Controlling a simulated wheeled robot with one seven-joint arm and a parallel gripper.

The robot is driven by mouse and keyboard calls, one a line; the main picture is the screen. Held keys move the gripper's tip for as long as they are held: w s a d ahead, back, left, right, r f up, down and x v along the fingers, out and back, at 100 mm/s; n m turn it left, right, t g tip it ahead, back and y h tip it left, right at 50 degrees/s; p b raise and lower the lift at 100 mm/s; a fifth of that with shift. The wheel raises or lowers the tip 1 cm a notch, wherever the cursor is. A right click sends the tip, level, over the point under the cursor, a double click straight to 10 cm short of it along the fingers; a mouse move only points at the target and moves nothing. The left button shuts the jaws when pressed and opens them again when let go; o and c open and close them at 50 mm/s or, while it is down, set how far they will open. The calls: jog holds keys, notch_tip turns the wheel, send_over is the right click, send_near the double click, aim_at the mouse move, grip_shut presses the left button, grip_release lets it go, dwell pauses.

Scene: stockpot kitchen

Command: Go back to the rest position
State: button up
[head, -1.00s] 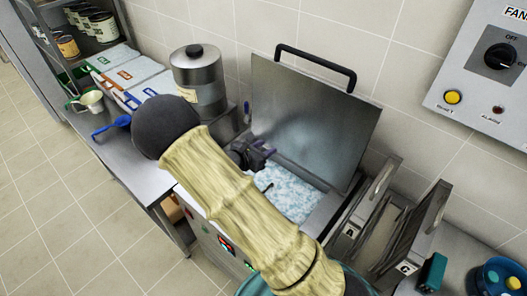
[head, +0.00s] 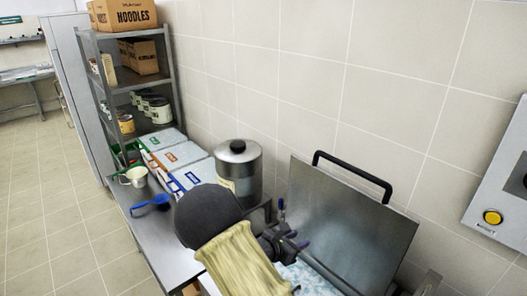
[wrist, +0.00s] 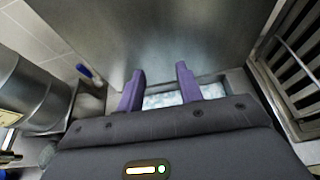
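My gripper (head: 291,225) is in front of the raised steel lid of the cooking vat, with my arm reaching up from the bottom of the head view. In the wrist view its two purple fingers (wrist: 160,88) stand apart with nothing between them. The raised lid (head: 345,225) has a black handle and stands against the tiled wall. Below the fingers, the bluish-white contents of the vat (wrist: 170,99) show in part. My forearm hides much of the vat in the head view.
A steel canister (head: 238,165) stands left of the lid. Lidded white bins (head: 185,157), a blue ladle (head: 152,202) and a cream cup (head: 136,177) sit on the steel counter. A shelf (head: 118,88) holds cans and boxes. Floor (head: 50,220) at left is clear. A slotted rack (wrist: 295,80) lies at right.

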jog(key=s+d+m+g+y+b, duration=0.1)
jog(key=s+d+m+g+y, duration=0.1)
jog(key=s+d+m+g, duration=0.4)
jog(key=s+a+r+m+y+b, duration=0.1)
jog(key=s+a+r+m+y, duration=0.1)
jog(key=s+m, duration=0.5)
jog(key=s+a+r+m+t+y+b, duration=0.1)
jog(key=s+a+r+m+y, duration=0.1)
jog(key=s+a+m+y, duration=0.2)
jog(key=s+m+y, duration=0.3)
jog(key=m, duration=0.5)
jog(key=shift+s+r+b, duration=0.15)
jog(key=shift+s+b, duration=0.25)
jog(key=shift+a, duration=0.1)
